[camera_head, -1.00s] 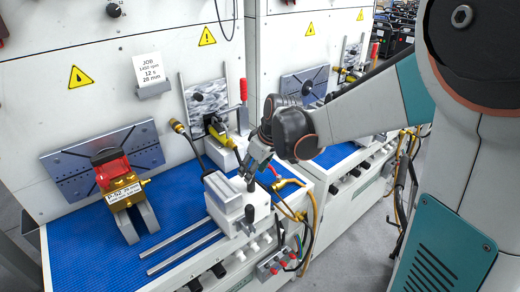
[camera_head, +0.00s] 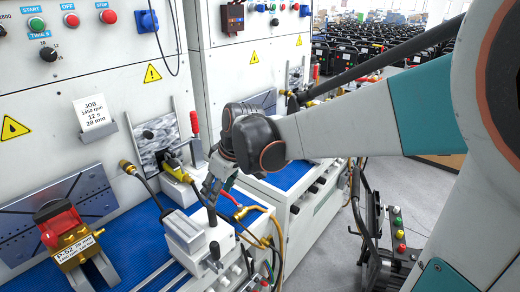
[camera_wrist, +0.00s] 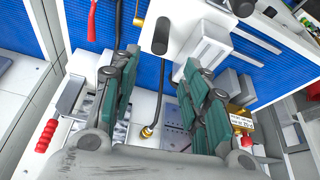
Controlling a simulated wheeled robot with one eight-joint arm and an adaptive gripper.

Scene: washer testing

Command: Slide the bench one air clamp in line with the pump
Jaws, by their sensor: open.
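The bench one air clamp (camera_head: 186,232) is a pale grey block at the right end of two metal rails on the blue bench. The pump (camera_head: 75,245), brass with a red top and a white label, sits to the left of the clamp. My gripper (camera_head: 211,200) is open, fingers downward, just over the clamp's right end.
The rails (camera_head: 160,276) run left from the clamp toward the pump. A hose with a brass fitting (camera_wrist: 147,131) and a red-handled toggle clamp (camera_head: 195,135) stand behind. Yellow and dark hoses (camera_head: 262,212) hang at the right. A second bench (camera_head: 290,175) lies beyond.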

